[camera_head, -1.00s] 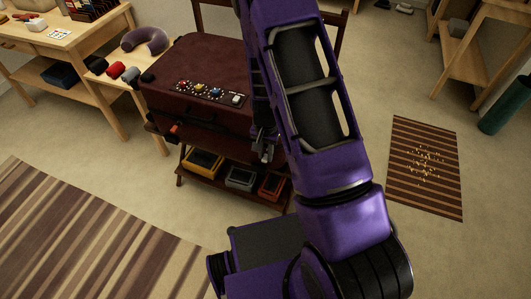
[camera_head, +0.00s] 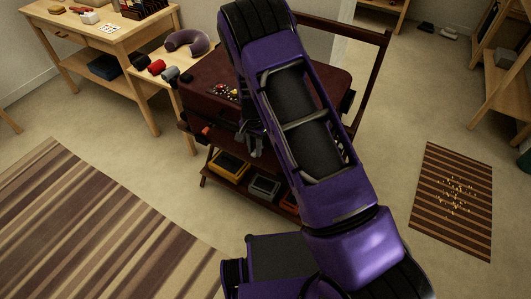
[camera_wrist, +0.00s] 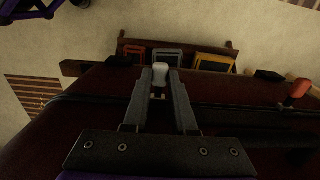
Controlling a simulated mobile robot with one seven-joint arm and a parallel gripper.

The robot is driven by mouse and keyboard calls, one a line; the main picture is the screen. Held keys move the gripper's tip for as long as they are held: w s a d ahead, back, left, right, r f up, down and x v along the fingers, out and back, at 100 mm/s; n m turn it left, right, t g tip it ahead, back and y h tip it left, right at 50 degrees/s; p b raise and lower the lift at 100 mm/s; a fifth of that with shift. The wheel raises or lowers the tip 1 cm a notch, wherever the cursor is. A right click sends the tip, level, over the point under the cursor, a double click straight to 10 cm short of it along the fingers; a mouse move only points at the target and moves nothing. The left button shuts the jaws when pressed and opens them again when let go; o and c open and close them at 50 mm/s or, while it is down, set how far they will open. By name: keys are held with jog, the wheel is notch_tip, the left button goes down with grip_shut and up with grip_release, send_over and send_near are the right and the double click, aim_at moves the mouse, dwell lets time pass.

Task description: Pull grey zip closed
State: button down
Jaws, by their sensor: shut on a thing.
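The dark red suitcase (camera_head: 205,69) lies shut-looking on a dark wooden stand, partly hidden behind my arm. My gripper (camera_head: 254,148) is at its front side. In the wrist view, my gripper (camera_wrist: 160,78) has its two fingers closed on a pale grey zip pull (camera_wrist: 160,70). The pull sits at the suitcase's edge, where a dark seam runs across the dark red side (camera_wrist: 225,88). A red-orange pull (camera_wrist: 298,89) sticks out farther along that side, to the right in the wrist view. How far the zip's seam is closed cannot be told.
Yellow (camera_head: 229,164), grey (camera_head: 264,186) and orange trays stand on the shelf below. A wooden table (camera_head: 100,45) and a low bench with a neck pillow (camera_head: 187,43) are at the left. Striped rugs (camera_head: 85,225) lie on open floor. A wooden rail rises behind the suitcase.

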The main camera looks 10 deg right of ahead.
aim_at(254, 151)
jog(key=shift+w+a+r, duration=0.1)
jog(key=shift+w+a, duration=0.1)
jog(key=shift+a, duration=0.05)
jog(key=c, duration=1)
grip_release()
jog(key=shift+o, duration=1.4)
notch_tip(254, 151, up, 17)
jog(key=p, duration=0.2)
jog(key=shift+r+p, duration=0.15)
jog(key=shift+p, duration=0.15)
